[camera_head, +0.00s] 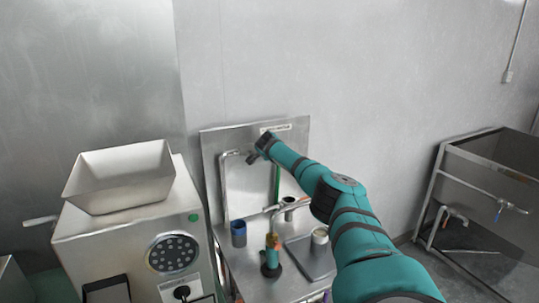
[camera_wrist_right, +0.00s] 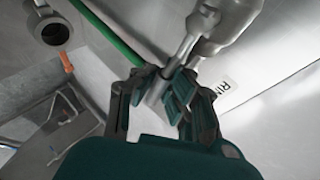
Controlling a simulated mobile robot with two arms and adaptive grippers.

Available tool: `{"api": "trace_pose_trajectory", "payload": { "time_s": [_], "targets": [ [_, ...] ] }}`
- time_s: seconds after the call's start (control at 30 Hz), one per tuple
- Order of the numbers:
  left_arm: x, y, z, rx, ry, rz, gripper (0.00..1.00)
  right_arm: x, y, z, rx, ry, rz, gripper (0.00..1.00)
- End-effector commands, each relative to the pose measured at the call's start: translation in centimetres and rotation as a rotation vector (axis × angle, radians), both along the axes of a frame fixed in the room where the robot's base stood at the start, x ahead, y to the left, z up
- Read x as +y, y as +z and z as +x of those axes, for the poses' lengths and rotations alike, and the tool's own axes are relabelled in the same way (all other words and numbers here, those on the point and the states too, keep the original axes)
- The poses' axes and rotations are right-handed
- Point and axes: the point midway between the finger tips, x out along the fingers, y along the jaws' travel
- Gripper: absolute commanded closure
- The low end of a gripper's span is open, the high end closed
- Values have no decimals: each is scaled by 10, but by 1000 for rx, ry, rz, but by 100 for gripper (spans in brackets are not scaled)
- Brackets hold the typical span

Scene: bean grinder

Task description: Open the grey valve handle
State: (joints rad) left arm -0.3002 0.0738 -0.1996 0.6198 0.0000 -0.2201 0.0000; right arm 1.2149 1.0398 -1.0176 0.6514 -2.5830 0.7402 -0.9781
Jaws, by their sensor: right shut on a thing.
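In the right wrist view the grey valve handle (camera_wrist_right: 184,52) runs down from a grey pipe fitting (camera_wrist_right: 226,22) into my right gripper (camera_wrist_right: 164,88). The gripper's teal fingers are shut on the handle's lower end. In the head view my right arm reaches across to the steel back panel (camera_head: 209,155), and the right gripper (camera_head: 257,150) is at the panel's upper part. The handle itself is hard to make out there, behind the gripper and arm. My left gripper is in neither view.
A bent pipe (camera_head: 223,185) stands left of my gripper. On the counter below are a blue cup (camera_head: 238,236), a teal-and-copper item (camera_head: 271,256) and a pale-topped cup (camera_head: 320,236). A grinder (camera_head: 135,245) stands left; a steel sink (camera_head: 490,160) stands right.

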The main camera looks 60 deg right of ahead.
Motion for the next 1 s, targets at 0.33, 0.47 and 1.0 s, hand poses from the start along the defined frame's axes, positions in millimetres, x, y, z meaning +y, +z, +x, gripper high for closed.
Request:
{"api": "trace_pose_trajectory", "payload": {
  "time_s": [0.33,0.47,1.0],
  "targets": [
    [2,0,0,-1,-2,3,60,0,4,1,-9,1,0,72],
    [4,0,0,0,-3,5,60,0,2,1,-6,1,0,63],
    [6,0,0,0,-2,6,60,15,13,-11,-2,3,-2,63]
  ]
}}
